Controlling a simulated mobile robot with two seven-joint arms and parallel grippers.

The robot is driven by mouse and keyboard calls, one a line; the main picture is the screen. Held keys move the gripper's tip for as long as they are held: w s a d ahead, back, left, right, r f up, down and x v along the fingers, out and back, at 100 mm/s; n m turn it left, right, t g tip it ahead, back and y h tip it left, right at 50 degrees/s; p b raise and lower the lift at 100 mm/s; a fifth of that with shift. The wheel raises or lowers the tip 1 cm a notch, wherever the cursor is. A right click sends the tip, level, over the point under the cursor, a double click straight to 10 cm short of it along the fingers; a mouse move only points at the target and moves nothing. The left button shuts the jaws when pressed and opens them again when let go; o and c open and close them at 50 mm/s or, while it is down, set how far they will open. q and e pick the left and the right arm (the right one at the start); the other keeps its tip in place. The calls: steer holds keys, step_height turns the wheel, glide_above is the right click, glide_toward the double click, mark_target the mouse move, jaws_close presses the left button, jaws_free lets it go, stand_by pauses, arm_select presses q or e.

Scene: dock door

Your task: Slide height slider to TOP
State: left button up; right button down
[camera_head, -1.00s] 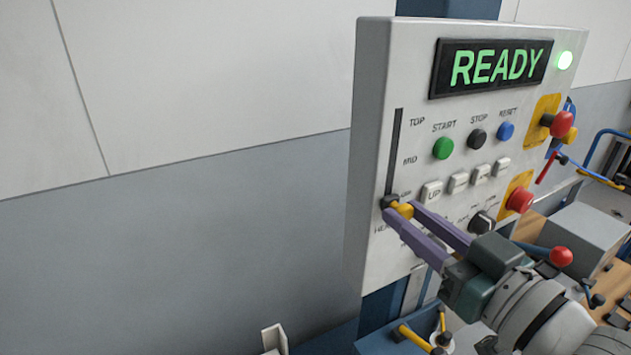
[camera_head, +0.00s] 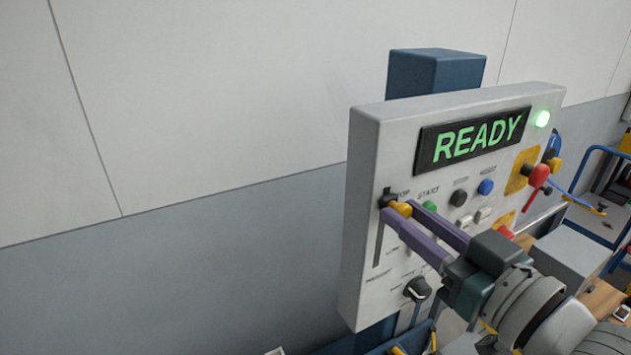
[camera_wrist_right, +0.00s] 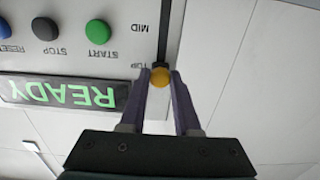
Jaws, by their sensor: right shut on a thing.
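The control panel (camera_head: 362,230) is a light grey box with a green READY display (camera_head: 473,140). A dark vertical slider slot (camera_head: 377,245) runs down its left side. The height slider's yellow knob (camera_head: 402,209) on a dark base is at the slot's upper end, beside the TOP label. My right gripper (camera_head: 400,212) has its purple fingers shut on this knob. In the right wrist view, which is upside down, the yellow knob (camera_wrist_right: 160,77) sits between the fingertips at the TOP label. My left gripper is not in view.
Green (camera_head: 430,206), black (camera_head: 458,198) and blue (camera_head: 486,187) buttons lie right of the slot. A dark rotary knob (camera_head: 417,289) is below, and a red handle (camera_head: 538,176) is at the right edge. Free space lies left of the panel before the wall.

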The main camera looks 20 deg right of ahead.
steer(key=shift+r, duration=0.3)
steer(key=c, duration=0.6)
jaws_free()
steer(key=shift+f, duration=0.1)
steer(key=shift+s, duration=0.1)
steer(key=shift+s+f, duration=0.1)
steer(key=shift+s, duration=0.2)
steer(key=s+b, duration=0.3)
steer(key=s, duration=0.6)
steer(key=shift+d, duration=0.4)
